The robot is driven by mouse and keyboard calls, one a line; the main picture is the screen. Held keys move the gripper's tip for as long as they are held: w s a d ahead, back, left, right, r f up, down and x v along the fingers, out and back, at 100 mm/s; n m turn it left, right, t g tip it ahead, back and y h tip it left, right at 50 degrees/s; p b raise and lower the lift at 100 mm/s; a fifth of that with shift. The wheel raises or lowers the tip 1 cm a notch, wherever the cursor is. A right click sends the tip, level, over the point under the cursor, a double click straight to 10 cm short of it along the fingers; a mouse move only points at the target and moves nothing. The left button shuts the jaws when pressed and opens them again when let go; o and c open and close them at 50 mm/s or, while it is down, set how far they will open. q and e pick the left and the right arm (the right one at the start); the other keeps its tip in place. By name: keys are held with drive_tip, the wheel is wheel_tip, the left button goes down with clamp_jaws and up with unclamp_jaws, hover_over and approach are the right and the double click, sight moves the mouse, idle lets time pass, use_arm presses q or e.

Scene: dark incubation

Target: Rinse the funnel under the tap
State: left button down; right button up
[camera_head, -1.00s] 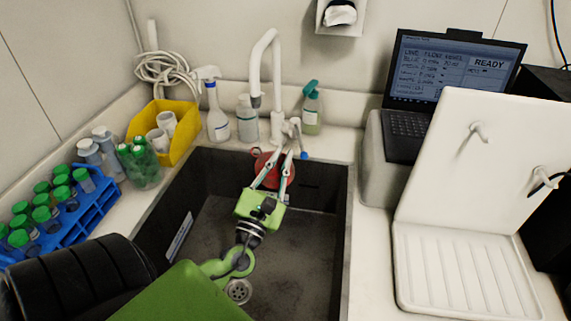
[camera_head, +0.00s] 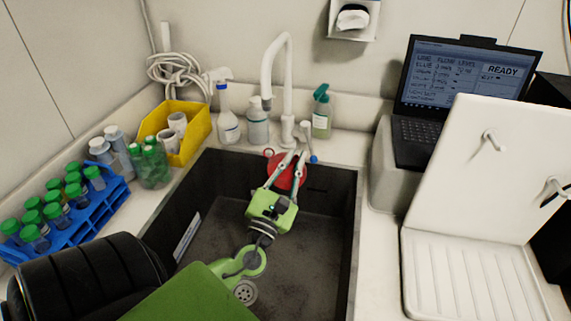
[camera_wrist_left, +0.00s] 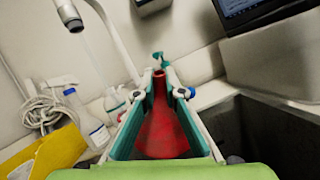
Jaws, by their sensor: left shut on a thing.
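The red funnel (camera_head: 287,172) is held over the back of the dark sink. In the left wrist view the funnel (camera_wrist_left: 162,130) has its wide end towards me and its narrow stem pointing away. My left gripper (camera_head: 299,156) is shut on the funnel, with a finger on each side of it. The white tap (camera_head: 289,75) rises behind the sink, and its spout end is to the left of the funnel. The spout (camera_wrist_left: 70,16) also shows at the upper left in the left wrist view. My right gripper is out of view.
A spray bottle (camera_head: 228,126), a white bottle (camera_head: 257,124) and a green pump bottle (camera_head: 321,118) stand behind the sink. A yellow bin (camera_head: 196,134) and blue tube rack (camera_head: 92,213) are left. A laptop (camera_head: 455,85) and white drying rack (camera_head: 478,180) are right. The sink's right part is clear.

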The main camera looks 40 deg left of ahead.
use_arm(q)
drive_tip(key=shift+s, duration=0.1)
idle(0.3)
drive_tip(key=shift+s+a, duration=0.2)
drive_tip(key=shift+s, duration=0.25)
drive_tip(key=shift+d, duration=0.1)
drive_tip(key=s+d, duration=0.3)
drive_tip(key=d, duration=0.4)
idle(0.4)
idle(1.0)
drive_tip(key=shift+d, duration=0.1)
